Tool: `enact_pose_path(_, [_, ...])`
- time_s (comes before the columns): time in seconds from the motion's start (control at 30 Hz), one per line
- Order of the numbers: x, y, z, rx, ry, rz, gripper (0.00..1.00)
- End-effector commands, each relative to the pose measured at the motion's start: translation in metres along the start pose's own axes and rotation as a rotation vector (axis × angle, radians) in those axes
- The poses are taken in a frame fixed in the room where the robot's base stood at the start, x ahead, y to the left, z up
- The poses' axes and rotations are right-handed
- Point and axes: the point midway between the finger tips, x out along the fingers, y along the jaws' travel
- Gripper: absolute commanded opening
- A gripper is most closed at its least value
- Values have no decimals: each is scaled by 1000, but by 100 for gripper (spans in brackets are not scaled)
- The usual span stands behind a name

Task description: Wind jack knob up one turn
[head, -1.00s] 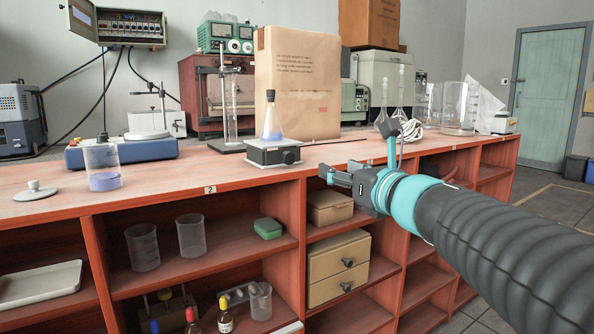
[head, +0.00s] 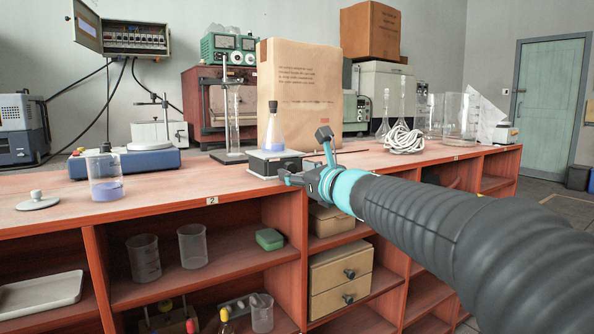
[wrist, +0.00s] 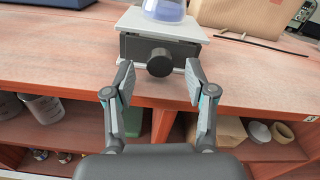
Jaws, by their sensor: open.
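The lab jack (head: 262,163) stands near the front edge of the bench, with a light top plate and dark body. Its round black knob (wrist: 160,62) faces my gripper in the wrist view. A conical flask (head: 273,133) with bluish liquid and a dark stopper stands on the jack; its base shows at the top of the wrist view (wrist: 163,8). My gripper (wrist: 157,84) is open and empty, its fingertips spread to either side below the knob, apart from it. In the head view my gripper (head: 290,178) is in front of the jack and hides its lower right part and knob.
A large paper bag (head: 305,95) stands behind the jack. A retort stand (head: 227,120) is at its left rear, and a beaker (head: 105,178) with bluish liquid is farther left. Coiled white tubing (head: 404,140) lies to the right. Open shelves are below the bench edge.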

Motion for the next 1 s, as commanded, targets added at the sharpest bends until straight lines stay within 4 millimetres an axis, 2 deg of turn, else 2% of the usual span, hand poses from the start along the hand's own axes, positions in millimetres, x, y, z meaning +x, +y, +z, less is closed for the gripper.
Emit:
enact_pose_path(0.2, [14,0,0,1,0,0,56])
enact_pose_path(0.47, [15,0,0,1,0,-1,56])
enact_pose_path(0.5, [15,0,0,1,0,-1,53])
enact_pose_path(0.7, [15,0,0,1,0,0,3])
enact_pose_path(0.73, [15,0,0,1,0,0,0])
enact_pose_path(1.0, [15,0,0,22,0,0,0])
